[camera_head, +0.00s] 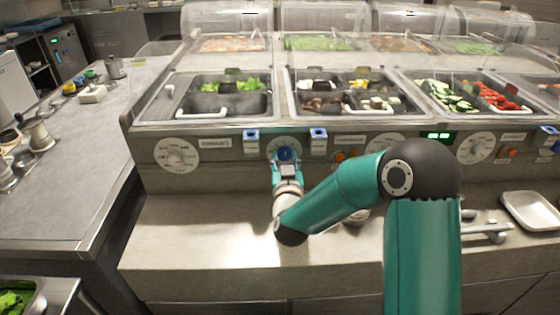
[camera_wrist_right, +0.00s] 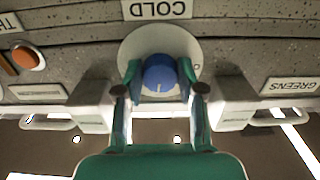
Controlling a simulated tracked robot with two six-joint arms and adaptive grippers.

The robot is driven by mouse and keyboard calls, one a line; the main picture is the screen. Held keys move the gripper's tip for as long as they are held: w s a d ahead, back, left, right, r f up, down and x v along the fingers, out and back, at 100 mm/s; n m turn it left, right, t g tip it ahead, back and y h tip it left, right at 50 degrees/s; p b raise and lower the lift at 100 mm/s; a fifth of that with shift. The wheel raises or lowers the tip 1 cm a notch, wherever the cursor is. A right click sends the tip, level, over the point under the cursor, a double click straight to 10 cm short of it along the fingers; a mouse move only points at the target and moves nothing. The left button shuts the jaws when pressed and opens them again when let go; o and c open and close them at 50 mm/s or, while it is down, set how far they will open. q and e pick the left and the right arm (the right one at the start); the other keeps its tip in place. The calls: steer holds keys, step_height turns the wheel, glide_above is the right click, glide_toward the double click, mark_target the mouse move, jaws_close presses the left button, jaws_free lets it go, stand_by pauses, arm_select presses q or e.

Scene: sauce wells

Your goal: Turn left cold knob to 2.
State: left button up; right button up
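The left cold knob is a blue round knob on a pale round dial (camera_wrist_right: 128,50), and it shows in the wrist view (camera_wrist_right: 160,75). A COLD label (camera_wrist_right: 157,9) appears upside down beside it. A white line on the knob points to the bottom of that view. My right gripper (camera_wrist_right: 160,68) has one finger on either side of the knob, very close to it; I cannot tell whether they touch it. In the head view the knob (camera_head: 285,153) sits on the counter front, with my right gripper (camera_head: 286,162) at it. The dial's numbers are not readable. My left gripper is not in view.
Another dial (camera_head: 177,155) is at the left of the panel. An orange button (camera_wrist_right: 27,56) and a GREENS label (camera_wrist_right: 291,86) flank the knob, with pale brackets (camera_wrist_right: 91,104) close to my fingers. Covered food wells (camera_head: 232,104) lie above. A white tray (camera_head: 530,211) rests at the right.

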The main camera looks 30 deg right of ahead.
steer(key=shift+c, duration=1.4)
steer(key=shift+f+n+b, duration=0.1)
steer(key=shift+n+b, duration=0.4)
steer(key=shift+b, duration=0.35)
steer(key=shift+a+n, duration=0.1)
steer(key=shift+n, duration=0.3)
steer(key=o, duration=1.1)
steer(key=shift+o, duration=0.2)
steer(key=v, duration=0.7)
steer(key=shift+s, duration=0.25)
